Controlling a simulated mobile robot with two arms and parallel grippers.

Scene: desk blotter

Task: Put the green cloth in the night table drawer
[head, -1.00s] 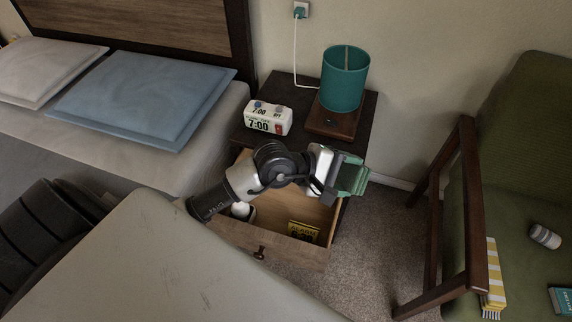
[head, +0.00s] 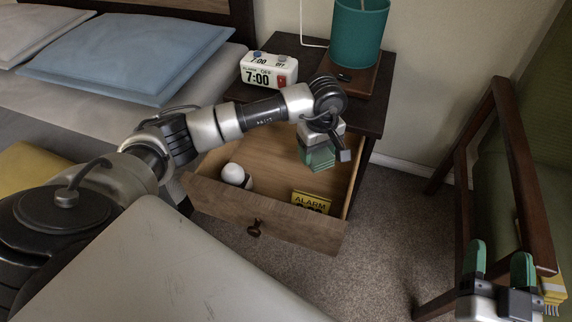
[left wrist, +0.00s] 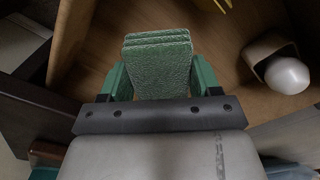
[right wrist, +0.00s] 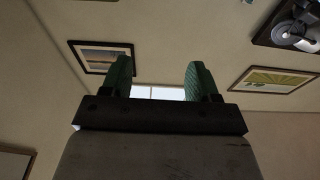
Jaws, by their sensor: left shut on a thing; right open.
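The night table drawer (head: 277,177) is pulled open in the head view. Its wooden floor also shows in the left wrist view (left wrist: 222,50). My left gripper (head: 318,162) points down over the back right part of the drawer. It is shut on the folded green cloth (left wrist: 158,68), which sits between the green fingers in the left wrist view. Cloth and fingers are hard to tell apart in the head view. I cannot tell whether the cloth touches the drawer floor. My right gripper (head: 498,262) is open and empty, at the lower right by the chair.
A white rounded object (head: 236,175) and a yellow alarm box (head: 311,202) lie in the drawer. The alarm clock (head: 269,70) and teal lamp (head: 359,32) stand on the night table (head: 313,58). A wooden-armed chair (head: 522,175) stands at right, the bed at left.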

